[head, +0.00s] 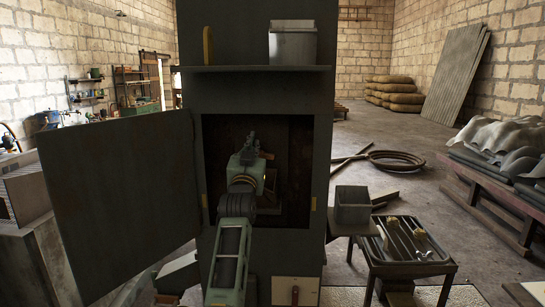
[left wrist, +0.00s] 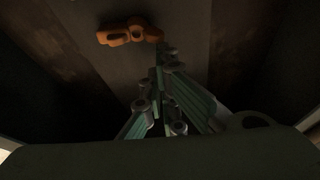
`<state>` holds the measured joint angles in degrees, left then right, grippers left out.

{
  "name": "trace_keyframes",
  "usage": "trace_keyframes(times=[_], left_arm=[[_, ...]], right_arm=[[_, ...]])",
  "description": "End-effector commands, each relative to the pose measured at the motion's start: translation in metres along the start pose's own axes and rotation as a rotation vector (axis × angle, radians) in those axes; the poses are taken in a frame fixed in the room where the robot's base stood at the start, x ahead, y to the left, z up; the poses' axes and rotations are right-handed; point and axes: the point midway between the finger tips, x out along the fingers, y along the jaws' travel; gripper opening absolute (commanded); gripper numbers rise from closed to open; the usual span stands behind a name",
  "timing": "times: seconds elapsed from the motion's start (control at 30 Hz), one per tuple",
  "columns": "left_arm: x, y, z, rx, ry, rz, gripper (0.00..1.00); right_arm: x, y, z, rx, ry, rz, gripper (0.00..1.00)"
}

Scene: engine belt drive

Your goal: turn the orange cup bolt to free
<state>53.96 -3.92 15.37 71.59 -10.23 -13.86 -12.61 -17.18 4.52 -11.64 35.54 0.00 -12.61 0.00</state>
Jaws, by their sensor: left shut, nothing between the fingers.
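The orange cup bolt (left wrist: 130,32) shows in the left wrist view at the top, a lobed orange piece against a grey-brown back surface. My left gripper (left wrist: 162,52) is shut and empty, its fingertips just below and right of the bolt's right end. I cannot tell whether they touch it. In the head view my left arm reaches into the open cabinet (head: 304,160), and the left gripper (head: 247,146) is dark inside it. My right gripper is not in view.
The cabinet door (head: 115,205) stands open to the left. The dark opening's side walls are close around my arm. A shelf (head: 255,69) above holds a grey box (head: 293,46) and a yellow piece (head: 208,46). A low table (head: 410,268) and another grey box (head: 353,213) stand right.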

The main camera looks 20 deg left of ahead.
Motion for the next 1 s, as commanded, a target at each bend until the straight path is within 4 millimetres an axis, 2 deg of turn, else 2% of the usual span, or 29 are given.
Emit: trace_keyframes(times=[0.2, 0.77, 0.87, 1.0], left_arm=[[-0.001, -0.002, 0.002, 0.002, -0.002, 0.000, 0.00], [0.000, -0.003, 0.001, 0.003, -0.001, 0.000, 0.00], [0.003, -0.004, -0.006, 0.003, 0.000, 0.000, 0.00], [0.011, -0.009, -0.025, 0.003, 0.001, 0.000, 0.00]], right_arm=[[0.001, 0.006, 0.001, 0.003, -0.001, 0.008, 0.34], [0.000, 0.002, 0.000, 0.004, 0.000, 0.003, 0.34], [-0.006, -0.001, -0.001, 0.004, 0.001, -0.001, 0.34], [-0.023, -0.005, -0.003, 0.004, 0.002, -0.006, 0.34]])
